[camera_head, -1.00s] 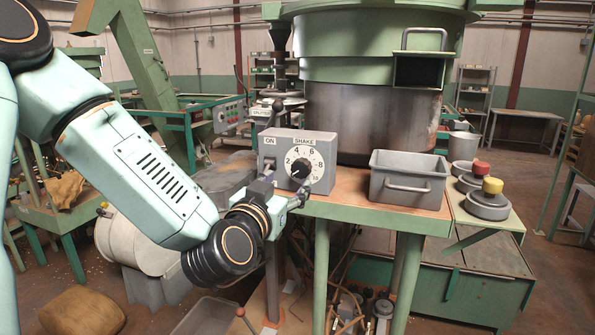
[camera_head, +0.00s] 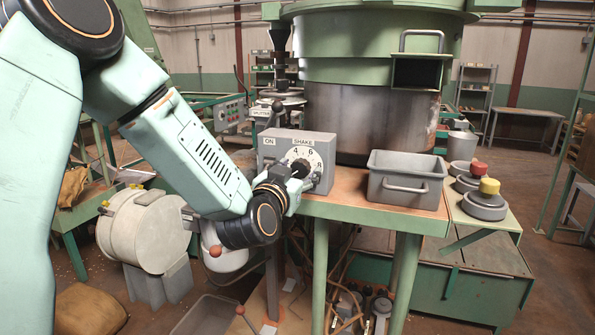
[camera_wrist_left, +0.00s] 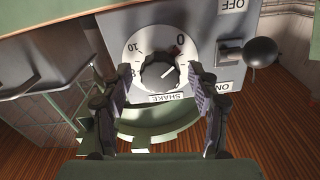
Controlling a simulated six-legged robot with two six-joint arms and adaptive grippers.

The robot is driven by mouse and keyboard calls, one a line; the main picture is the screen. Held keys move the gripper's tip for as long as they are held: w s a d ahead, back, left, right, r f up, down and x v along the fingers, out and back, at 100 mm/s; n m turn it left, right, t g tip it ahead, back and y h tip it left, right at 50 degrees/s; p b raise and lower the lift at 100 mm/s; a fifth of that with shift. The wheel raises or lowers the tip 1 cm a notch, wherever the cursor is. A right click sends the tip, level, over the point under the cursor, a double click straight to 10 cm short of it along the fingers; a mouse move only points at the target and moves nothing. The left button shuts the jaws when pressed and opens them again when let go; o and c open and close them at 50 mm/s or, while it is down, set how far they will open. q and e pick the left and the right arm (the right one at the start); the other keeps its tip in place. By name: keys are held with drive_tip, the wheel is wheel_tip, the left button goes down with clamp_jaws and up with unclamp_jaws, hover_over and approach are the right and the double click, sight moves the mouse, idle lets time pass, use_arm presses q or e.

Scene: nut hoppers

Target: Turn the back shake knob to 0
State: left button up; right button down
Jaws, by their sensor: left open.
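The grey SHAKE control box (camera_head: 266,152) stands on the wooden table top, with a white numbered dial on its front. The black shake knob (camera_head: 300,167) is at the dial's centre, partly covered by my gripper. My left gripper (camera_head: 294,182) is in front of it. In the left wrist view, the dial appears upside down, with the knob (camera_wrist_left: 158,73) between the two open fingers of my left gripper (camera_wrist_left: 158,84). Gaps show on both sides of the knob. My right gripper is out of view.
An ON/OFF lever (camera_wrist_left: 262,52) with a dark ball end sits close beside the right finger in the wrist view. A grey bin (camera_head: 408,184) stands right of the box. The large green-rimmed hopper (camera_head: 362,113) is behind.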

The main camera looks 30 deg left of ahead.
use_arm(q)
drive_tip(key=shift+w, duration=0.15)
drive_tip(key=c, duration=0.5)
drive_tip(key=shift+f, duration=0.1)
drive_tip(key=c, duration=0.7)
drive_tip(key=shift+o, duration=0.2)
drive_tip(key=shift+n+b, duration=0.4)
drive_tip(key=shift+n, duration=0.6)
drive_tip(key=o, duration=1.2)
drive_tip(key=shift+c, duration=0.2)
drive_tip(key=v, duration=0.7)
drive_tip(key=shift+s, duration=0.3)
drive_tip(key=shift+s, duration=0.1)
